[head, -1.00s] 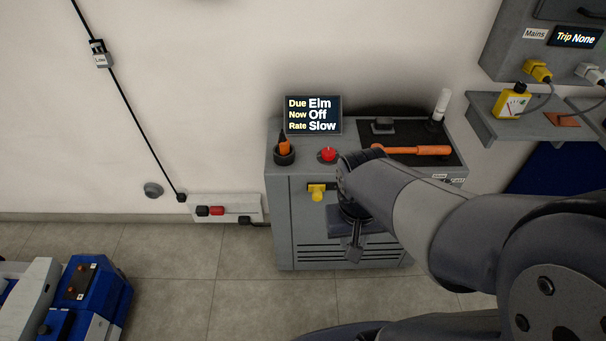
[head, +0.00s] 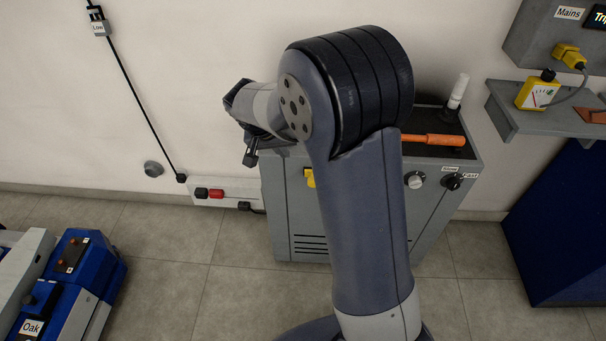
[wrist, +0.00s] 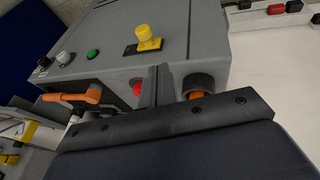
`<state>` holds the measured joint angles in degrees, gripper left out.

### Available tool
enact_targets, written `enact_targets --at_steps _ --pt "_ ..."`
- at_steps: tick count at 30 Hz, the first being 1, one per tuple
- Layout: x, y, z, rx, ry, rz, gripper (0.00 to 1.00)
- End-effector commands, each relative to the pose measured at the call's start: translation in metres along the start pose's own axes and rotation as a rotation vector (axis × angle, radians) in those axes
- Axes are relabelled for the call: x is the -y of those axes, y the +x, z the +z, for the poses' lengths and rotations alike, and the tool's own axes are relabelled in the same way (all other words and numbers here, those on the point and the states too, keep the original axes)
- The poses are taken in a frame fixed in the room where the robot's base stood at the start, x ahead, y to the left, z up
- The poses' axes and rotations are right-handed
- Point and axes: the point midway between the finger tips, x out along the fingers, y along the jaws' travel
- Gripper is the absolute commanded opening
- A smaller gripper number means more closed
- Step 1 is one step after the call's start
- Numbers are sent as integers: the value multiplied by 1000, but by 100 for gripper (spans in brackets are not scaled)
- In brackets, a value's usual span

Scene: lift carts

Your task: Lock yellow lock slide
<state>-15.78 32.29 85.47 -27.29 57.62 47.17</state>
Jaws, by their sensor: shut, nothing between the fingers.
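The yellow lock slide (wrist: 148,38) is a yellow knob on a dark plate with a yellow end, on the grey cabinet's (wrist: 195,45) front face. In the head view only a yellow edge of the slide (head: 310,178) shows, left of my arm. My gripper (head: 250,158) is at the cabinet's left side there, apart from the slide. In the wrist view my gripper's fingers (wrist: 157,82) are shut and empty. They appear between the red button (wrist: 138,89) and the orange item in a dark cup (wrist: 197,86), with the slide beyond them.
An orange-handled tool (head: 440,140) lies on the cabinet top. Black and white knobs (head: 415,181) are on its front. A wall strip with red and black plugs (head: 225,189) is at left. A shelf (head: 520,120) is at right. Blue carts (head: 75,265) stand at lower left.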

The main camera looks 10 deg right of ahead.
Motion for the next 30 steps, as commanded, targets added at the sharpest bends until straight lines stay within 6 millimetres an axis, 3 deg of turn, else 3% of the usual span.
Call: enact_targets --at_steps 8,13,26,30 --pt "0 0 0 1 -1 0 0" --pt "-1 13 1 3 -1 1 0" --pt "-1 101 1 4 -2 1 0" --pt "-12 118 6 3 -1 0 0"
